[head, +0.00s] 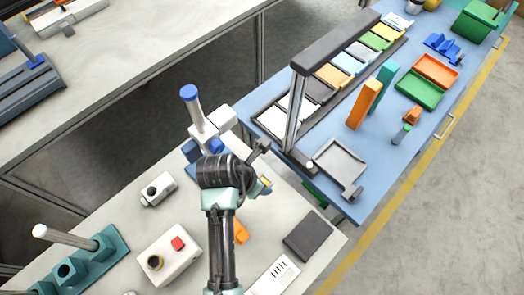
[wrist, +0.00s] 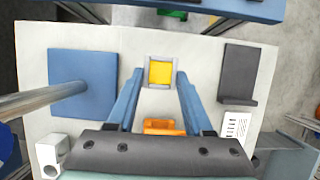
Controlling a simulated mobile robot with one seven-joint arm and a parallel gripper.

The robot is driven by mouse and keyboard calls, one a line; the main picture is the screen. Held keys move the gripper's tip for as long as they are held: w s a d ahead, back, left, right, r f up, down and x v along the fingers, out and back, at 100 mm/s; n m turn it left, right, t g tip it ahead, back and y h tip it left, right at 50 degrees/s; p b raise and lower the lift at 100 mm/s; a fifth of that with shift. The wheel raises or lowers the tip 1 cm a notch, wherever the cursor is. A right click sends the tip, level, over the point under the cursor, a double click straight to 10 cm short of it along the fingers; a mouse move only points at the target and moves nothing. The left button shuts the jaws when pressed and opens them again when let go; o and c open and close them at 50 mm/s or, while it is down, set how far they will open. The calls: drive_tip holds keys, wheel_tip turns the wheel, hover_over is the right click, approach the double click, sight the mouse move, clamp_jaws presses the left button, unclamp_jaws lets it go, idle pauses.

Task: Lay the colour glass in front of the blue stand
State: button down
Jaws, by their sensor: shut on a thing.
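The colour glass (wrist: 160,72) is a yellow square with grey edging. It sits between the two blue fingertips of my gripper (wrist: 159,76), which is shut on it. The blue stand (wrist: 82,95) has a flat square blue base with a metal post, left of the glass in the wrist view. In the head view the stand's blue-topped post (head: 190,95) rises behind my wrist. The height of the glass above the table is hard to tell.
An orange piece (wrist: 163,127) lies near my gripper. A dark block (head: 307,235) and a white printed card (head: 274,277) are to the right. A white box with a red button (head: 176,244) is at left. Bare table shows between the stand and the dark block.

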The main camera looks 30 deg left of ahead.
sight(260, 198)
wheel_tip(260, 198, down, 8)
drive_tip(key=shift+r, duration=0.2)
drive_tip(key=shift+f, duration=0.1)
drive_tip(key=shift+c, duration=1.5)
unclamp_jaws()
drive_tip(key=v, duration=1.2)
drive_tip(key=shift+p, duration=0.4)
drive_tip(key=shift+s, duration=0.1)
